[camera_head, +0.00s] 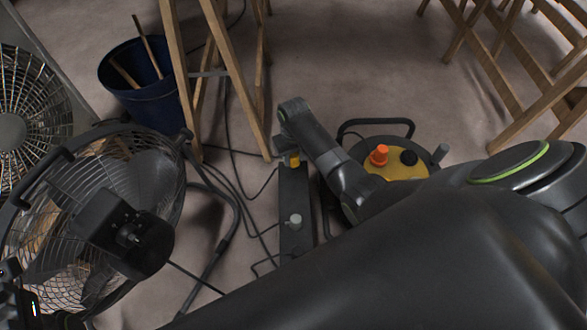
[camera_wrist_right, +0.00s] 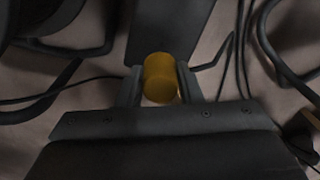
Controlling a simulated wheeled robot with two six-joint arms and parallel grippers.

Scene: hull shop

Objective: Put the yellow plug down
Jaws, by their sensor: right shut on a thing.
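The yellow plug (camera_wrist_right: 160,78) is a short yellow cylinder between the two fingers of my right gripper (camera_wrist_right: 160,86). In the head view a small bit of the yellow plug (camera_head: 295,161) shows below my right gripper (camera_head: 289,158); the rest is hidden by the gripper. The gripper is shut on it, pointing down over the far end of a long dark strip (camera_head: 296,192). I cannot tell whether the plug touches the strip. My left gripper does not show clearly.
A grey knob or plug (camera_head: 294,221) stands on the strip. Black cables (camera_head: 232,205) run over the floor. A large fan (camera_head: 95,200) and a blue bucket (camera_head: 145,95) are at left. A yellow-topped unit (camera_head: 398,170) with an orange cap stands right. Wooden trestles (camera_head: 232,75) stand behind.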

